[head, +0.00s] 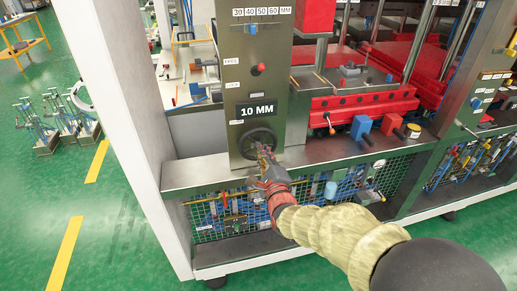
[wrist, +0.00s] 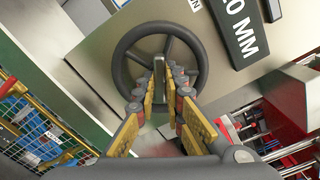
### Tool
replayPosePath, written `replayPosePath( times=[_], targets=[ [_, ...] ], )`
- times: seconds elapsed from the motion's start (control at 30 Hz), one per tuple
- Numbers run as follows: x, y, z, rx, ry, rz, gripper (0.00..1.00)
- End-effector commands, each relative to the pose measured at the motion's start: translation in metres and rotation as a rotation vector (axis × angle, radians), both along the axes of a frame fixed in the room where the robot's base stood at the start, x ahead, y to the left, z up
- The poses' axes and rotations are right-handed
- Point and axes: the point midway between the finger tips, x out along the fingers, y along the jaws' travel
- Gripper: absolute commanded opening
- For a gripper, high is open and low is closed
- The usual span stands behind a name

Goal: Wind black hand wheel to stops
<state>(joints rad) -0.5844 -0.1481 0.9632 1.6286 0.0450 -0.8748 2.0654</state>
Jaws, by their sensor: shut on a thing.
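The black hand wheel (head: 257,143) is on the front of the grey-green machine post, just below a black "10 MM" sign (head: 257,109). In the wrist view the wheel (wrist: 123,51) shows its round rim and spokes, with part of the sign (wrist: 240,28) at the upper right. My gripper (head: 265,152) reaches the wheel from the front, at its lower right in the head view. In the wrist view its yellow-padded fingers (wrist: 166,75) lie across the wheel's lower part and are closed on it. The exact contact is partly hidden by the fingers.
A red-knobbed lever (head: 258,69) sits on the post above the sign, beside a FREE/LOCK scale. A ledge (head: 190,173) and green mesh tool baskets (head: 215,212) lie below. Red and blue clamps (head: 361,127) stand at right.

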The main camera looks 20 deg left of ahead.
Motion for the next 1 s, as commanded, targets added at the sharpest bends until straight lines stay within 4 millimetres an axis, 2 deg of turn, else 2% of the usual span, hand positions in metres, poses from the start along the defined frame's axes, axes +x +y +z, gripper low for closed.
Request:
replayPosePath(
  times=[0.03,0.37,0.73,1.0],
  targets=[
    [-0.0009,-0.0005,-0.0047,0.003,0.011,0.000,0.00],
    [-0.0008,-0.0005,-0.0044,0.009,0.015,0.000,0.00],
    [-0.0008,-0.0004,-0.0041,0.201,0.132,-0.001,0.00],
    [-0.0008,-0.0004,-0.0041,0.213,0.140,-0.001,0.00]
  ],
)
